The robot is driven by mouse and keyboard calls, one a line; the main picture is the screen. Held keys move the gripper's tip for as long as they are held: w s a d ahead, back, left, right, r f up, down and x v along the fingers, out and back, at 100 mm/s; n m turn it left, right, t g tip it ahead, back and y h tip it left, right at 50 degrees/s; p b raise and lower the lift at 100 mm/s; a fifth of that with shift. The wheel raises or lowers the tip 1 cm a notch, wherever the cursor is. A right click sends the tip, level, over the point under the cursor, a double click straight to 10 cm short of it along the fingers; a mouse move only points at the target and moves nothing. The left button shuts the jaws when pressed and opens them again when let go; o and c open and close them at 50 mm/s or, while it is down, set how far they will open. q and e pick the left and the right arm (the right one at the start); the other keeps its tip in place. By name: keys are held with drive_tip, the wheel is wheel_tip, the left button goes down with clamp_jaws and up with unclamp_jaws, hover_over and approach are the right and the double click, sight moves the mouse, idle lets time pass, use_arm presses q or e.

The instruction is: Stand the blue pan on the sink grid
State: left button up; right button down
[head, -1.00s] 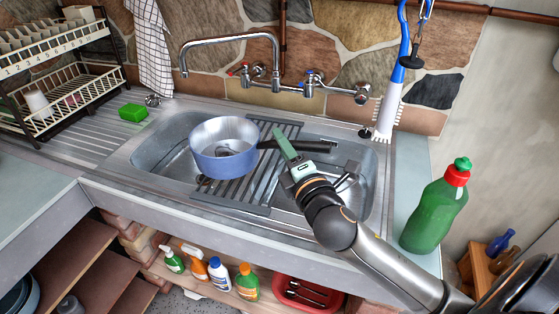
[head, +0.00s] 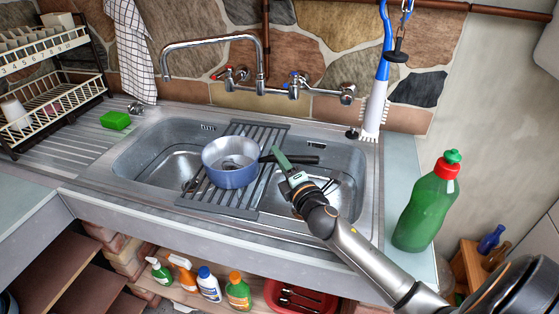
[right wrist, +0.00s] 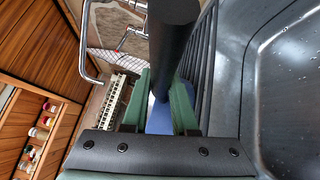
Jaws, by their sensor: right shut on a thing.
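The blue pan (head: 229,177) is upright over the middle of the dark sink grid (head: 258,195). I cannot tell for sure whether its base touches the bars. My right gripper (head: 278,160) is shut on the pan's black handle (head: 303,159), which points right over the right basin. In the right wrist view the dark handle (right wrist: 172,45) runs between the green fingers of the right gripper (right wrist: 160,103), and a strip of the blue pan (right wrist: 159,121) shows behind. My left gripper is not in view.
The tap (head: 215,40) arches over the back of the sink. A green bottle (head: 425,210) stands on the right counter, near my right arm. A brush (head: 376,100) hangs at the back right. A green sponge (head: 116,120) lies on the left drainer beside the dish rack (head: 50,95).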

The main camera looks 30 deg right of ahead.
drive_tip(key=shift+r, duration=0.1)
drive_tip(key=c, duration=1.2)
unclamp_jaws()
drive_tip(key=shift+f, duration=0.2)
drive_tip(key=o, duration=0.5)
drive_tip(key=shift+r, duration=0.1)
drive_tip(key=shift+r, duration=0.2)
drive_tip(key=s+a+b, duration=0.1)
drive_tip(key=s, duration=1.1)
drive_tip(key=shift+a+f, duration=0.35)
drive_tip(key=shift+f, duration=0.05)
